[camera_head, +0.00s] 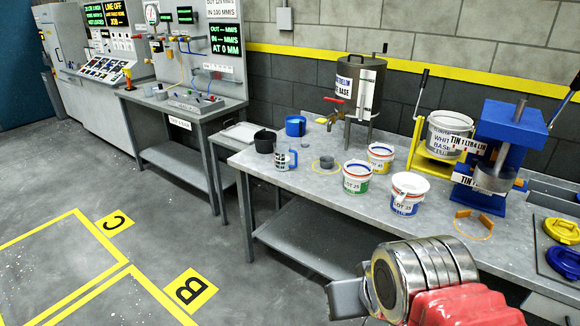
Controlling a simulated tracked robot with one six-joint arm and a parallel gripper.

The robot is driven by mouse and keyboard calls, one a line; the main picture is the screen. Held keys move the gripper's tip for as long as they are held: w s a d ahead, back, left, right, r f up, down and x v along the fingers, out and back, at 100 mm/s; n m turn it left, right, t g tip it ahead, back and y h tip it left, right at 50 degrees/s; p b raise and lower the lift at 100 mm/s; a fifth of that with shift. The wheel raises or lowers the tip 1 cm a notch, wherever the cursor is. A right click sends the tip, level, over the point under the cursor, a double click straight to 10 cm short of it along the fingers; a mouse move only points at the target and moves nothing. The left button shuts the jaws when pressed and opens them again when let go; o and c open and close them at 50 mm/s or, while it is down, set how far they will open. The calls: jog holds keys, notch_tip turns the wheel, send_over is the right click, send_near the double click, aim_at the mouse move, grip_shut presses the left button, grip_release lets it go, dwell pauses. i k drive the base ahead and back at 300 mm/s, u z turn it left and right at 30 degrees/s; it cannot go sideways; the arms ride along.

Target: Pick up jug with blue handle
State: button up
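A small jug with a blue handle (285,159) stands upright on the grey workbench (331,189), near its left end. It is pale with dark markings, and the blue handle is on its right side. My gripper (352,291) is at the bottom right of the head view, in front of the bench and well apart from the jug. Its grey finger part points left. The metal wrist hides much of it, so I cannot tell whether it is open or shut. Nothing held shows.
A steel tank (360,83) with a red-handled tap is behind. Several labelled pails, including one white-topped pail (409,193), and a blue press (507,125) are to the right.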

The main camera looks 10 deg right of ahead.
aim_at(282, 150)
jog(key=u, duration=0.5)
jog(key=i, duration=0.85)
jog(key=u, duration=0.45)
jog(key=i, duration=1.5)
jog(key=z, duration=0.85)
jog(key=i, duration=0.65)
jog(key=z, duration=0.4)
